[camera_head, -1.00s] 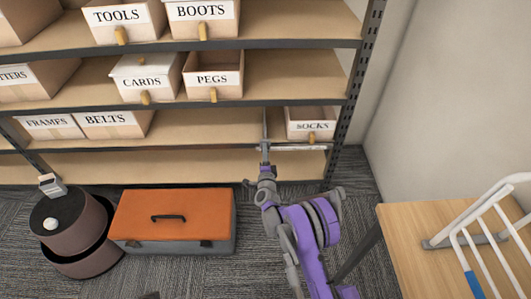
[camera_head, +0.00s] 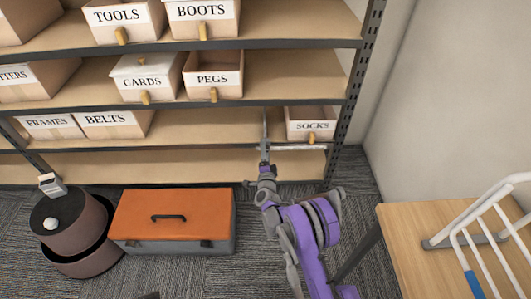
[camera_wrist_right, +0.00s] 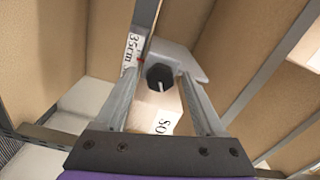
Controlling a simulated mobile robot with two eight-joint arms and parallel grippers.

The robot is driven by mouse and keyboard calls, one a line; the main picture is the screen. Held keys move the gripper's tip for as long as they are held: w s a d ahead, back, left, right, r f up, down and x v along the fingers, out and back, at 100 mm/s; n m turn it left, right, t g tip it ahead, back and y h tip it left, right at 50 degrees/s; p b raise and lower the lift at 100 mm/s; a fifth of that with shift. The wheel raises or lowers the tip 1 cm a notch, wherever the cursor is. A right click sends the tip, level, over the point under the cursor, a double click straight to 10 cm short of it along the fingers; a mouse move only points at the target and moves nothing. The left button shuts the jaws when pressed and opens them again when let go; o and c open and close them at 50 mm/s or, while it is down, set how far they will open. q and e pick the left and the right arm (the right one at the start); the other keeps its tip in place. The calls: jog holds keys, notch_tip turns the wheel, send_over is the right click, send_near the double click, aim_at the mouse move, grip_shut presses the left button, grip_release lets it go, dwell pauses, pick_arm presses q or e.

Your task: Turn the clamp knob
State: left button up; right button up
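The clamp knob (camera_wrist_right: 160,75) is a dark, faceted knob with a pale rod showing at its middle, seen in the right wrist view. It sits against a grey clamp body (camera_wrist_right: 184,58). My right gripper (camera_wrist_right: 163,82) is open, one finger on each side of the knob. I cannot tell whether either finger touches it. In the head view my right gripper (camera_head: 265,150) is at the front of the lower shelves, left of the SOCKS box; the knob cannot be made out there.
The SOCKS box (camera_head: 311,124) stands just right of the gripper, beside the shelf's upright post (camera_head: 352,90). An orange toolbox (camera_head: 172,215) and a brown round bin (camera_head: 75,230) are on the carpet. A wooden table (camera_head: 415,235) with a white rack stands at right.

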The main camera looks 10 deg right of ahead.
jog(key=shift+s, duration=0.1)
jog(key=p+v, duration=0.2)
jog(key=v, duration=0.8)
jog(key=shift+s, duration=0.25)
jog(key=shift+a, duration=0.1)
